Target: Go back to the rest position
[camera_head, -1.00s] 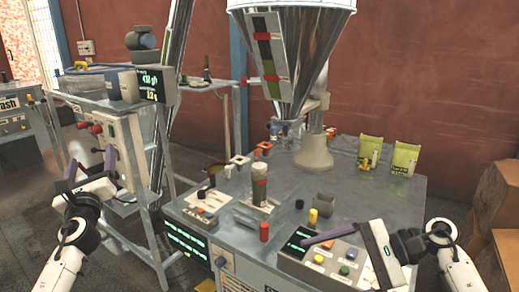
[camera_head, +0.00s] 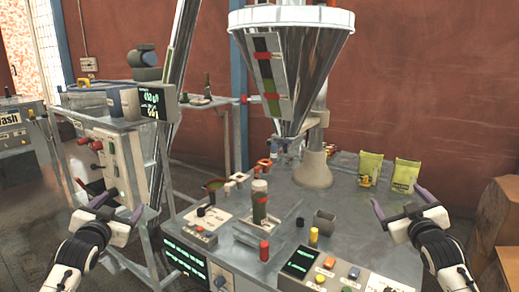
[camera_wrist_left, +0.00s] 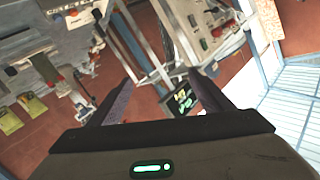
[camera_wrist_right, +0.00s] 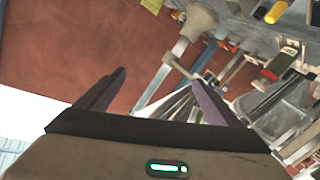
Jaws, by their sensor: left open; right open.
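My left gripper (camera_head: 107,202) is open and empty at the lower left of the head view, in front of the side stand. In the left wrist view its fingers (camera_wrist_left: 160,100) are apart with nothing between them. My right gripper (camera_head: 400,205) is open and empty at the lower right, near the right side of the machine table. In the right wrist view its fingers (camera_wrist_right: 160,95) are spread with nothing between them. Both grippers are raised and apart from all objects.
The filler table (camera_head: 345,235) bears a steel hopper (camera_head: 310,75), a jar (camera_head: 260,203), two green pouches (camera_head: 370,168) (camera_head: 405,175) and a button panel (camera_head: 330,275). A side stand with a display (camera_head: 158,103) is at left. Wooden blocks (camera_head: 500,220) stand at right.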

